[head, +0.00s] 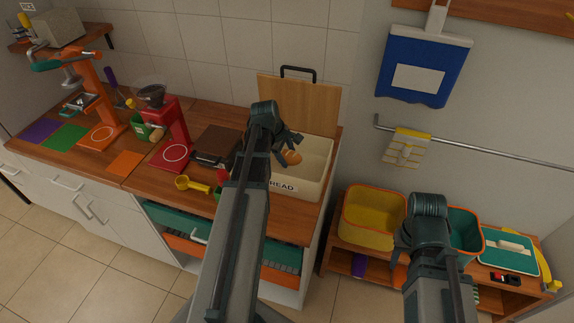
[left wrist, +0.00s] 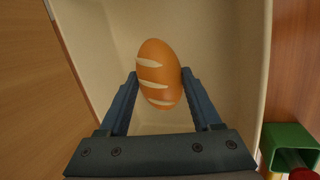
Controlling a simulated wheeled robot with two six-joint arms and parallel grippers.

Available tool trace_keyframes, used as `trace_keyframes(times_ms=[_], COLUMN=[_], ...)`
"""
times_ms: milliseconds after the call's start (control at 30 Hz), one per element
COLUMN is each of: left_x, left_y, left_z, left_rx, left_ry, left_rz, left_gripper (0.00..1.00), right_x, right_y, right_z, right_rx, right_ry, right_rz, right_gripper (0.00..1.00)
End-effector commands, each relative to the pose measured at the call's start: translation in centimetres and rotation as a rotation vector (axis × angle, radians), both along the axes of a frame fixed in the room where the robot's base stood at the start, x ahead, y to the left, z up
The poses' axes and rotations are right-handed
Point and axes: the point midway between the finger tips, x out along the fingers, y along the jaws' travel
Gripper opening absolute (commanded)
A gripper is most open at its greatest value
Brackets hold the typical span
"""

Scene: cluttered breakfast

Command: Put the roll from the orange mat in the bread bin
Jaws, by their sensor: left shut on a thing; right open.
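The roll (head: 293,157) is orange-brown with pale slashes. In the left wrist view the roll (left wrist: 158,75) sits between the two fingers of my left gripper (left wrist: 160,88), which is shut on it. The cream bread bin (head: 312,168) has its wooden lid (head: 300,100) raised at the back. The left gripper (head: 290,146) holds the roll over the bin's open top; its exact height above the floor is hard to tell. The orange mat (head: 125,163) on the counter is bare. My right gripper (head: 408,240) is in front of the low shelf, its fingers mostly hidden.
A yellow bin (head: 373,215) and a teal bin (head: 465,233) stand on the low shelf at right. Purple and green mats lie at far left.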

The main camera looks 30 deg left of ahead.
Motion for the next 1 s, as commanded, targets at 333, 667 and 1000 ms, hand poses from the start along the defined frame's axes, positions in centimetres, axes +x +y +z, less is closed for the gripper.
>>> trace_keyframes(times_ms=[333, 667, 1000], left_x=[0.0, 0.0, 0.0], left_y=[0.0, 0.0, 0.0], left_z=[-3.8, -3.7, -3.8], left_rx=[0.000, 0.000, 0.000], left_ry=[0.000, 0.000, 0.000], left_rz=[0.000, 0.000, 0.000], left_gripper=[0.10, 0.10, 0.96], right_x=[0.0, 0.0, 0.0], right_y=[0.0, 0.0, 0.0], right_z=[-3.8, -3.7, -3.8], right_rx=[0.000, 0.000, 0.000], right_ry=[0.000, 0.000, 0.000], right_rz=[0.000, 0.000, 0.000], right_gripper=[0.45, 0.45, 0.45])
